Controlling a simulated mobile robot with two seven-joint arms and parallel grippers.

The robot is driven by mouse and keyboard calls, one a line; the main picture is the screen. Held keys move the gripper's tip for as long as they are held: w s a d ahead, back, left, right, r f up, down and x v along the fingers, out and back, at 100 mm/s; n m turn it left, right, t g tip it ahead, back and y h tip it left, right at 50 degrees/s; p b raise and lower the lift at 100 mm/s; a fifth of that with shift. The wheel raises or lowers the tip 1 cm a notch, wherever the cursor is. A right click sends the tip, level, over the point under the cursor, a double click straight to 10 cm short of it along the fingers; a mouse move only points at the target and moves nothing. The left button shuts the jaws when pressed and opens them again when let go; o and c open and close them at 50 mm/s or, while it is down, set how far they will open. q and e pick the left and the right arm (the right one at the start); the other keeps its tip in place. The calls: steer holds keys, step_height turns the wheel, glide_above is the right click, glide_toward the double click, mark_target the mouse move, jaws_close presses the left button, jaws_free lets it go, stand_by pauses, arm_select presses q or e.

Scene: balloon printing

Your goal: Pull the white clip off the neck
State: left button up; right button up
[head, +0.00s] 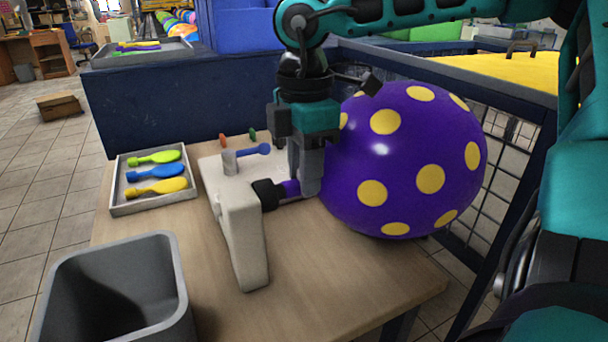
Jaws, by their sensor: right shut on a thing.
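A big purple balloon (405,160) with yellow dots lies at the right side of the table. Its purple neck (289,188) points left to the black nozzle (268,194) of a white machine (239,220). My right gripper (306,188) points down at the neck, between the nozzle and the balloon's round body. It is shut there, its fingers hiding what they hold. I cannot make out the white clip; the fingers cover the place on the neck. My left gripper is not in view.
A tray (155,208) of yellow-green, blue and yellow balloons lies at the left of the wooden table (330,285). A grey bin (120,245) stands at the front left. A dark mesh fence (515,170) stands behind the balloon. The table's front middle is clear.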

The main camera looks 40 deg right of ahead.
steer(key=shift+r, duration=0.45)
steer(key=shift+r+p, duration=2.75)
steer(key=shift+r, duration=1.85)
